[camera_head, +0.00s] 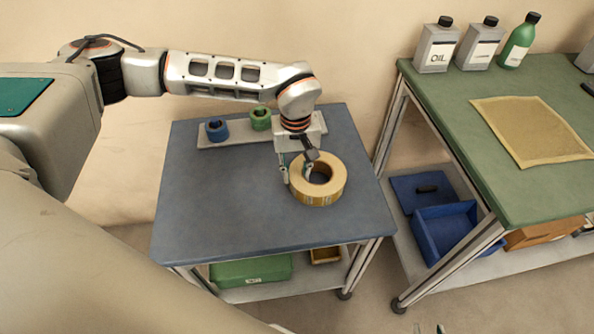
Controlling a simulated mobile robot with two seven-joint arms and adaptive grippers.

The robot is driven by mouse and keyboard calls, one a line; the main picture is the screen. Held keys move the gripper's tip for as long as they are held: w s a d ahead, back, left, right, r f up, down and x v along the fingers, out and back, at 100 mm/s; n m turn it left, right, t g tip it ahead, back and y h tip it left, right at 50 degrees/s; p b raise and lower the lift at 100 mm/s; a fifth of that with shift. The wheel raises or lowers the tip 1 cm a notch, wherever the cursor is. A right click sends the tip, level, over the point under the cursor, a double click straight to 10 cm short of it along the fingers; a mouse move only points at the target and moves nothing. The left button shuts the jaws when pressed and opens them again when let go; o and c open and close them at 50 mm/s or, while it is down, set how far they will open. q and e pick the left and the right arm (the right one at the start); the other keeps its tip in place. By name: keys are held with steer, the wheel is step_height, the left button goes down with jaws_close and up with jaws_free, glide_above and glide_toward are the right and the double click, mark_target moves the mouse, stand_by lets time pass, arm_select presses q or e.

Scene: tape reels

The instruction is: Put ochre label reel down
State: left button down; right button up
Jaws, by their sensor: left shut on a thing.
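The ochre label reel (330,190) is a thick yellow-tan ring with pale label marks on its side. It is level over the right part of the blue-grey table top (235,205). I cannot tell whether it touches the top or hangs just above it. My left gripper (296,174) points down and is shut on the reel's left wall, with one finger outside and one in the hole. The gripper hides part of the reel's left edge. My right gripper is not in view.
A grey strip (238,132) at the table's back holds a blue reel (217,131) and a green reel (261,119). The table's left and front are clear. On the right, a green bench (468,125) carries bottles (437,47) and a tan mat (535,130).

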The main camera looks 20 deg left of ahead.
arm_select(q)
steer(key=shift+r, duration=0.15)
arm_select(e)
steer(key=shift+w+r, duration=0.15)
steer(key=shift+r, duration=0.05)
arm_select(q)
steer(key=c, duration=1.7)
jaws_free()
arm_select(e)
steer(key=shift+r, duration=0.1)
arm_select(q)
steer(key=shift+r+p, duration=0.9)
steer(key=shift+r, duration=5.05)
arm_select(e)
steer(key=shift+s+a+r, duration=0.2)
steer(key=shift+s+r, duration=0.05)
steer(key=shift+r, duration=0.1)
steer(key=shift+w+r, duration=0.2)
steer(key=shift+r, duration=0.05)
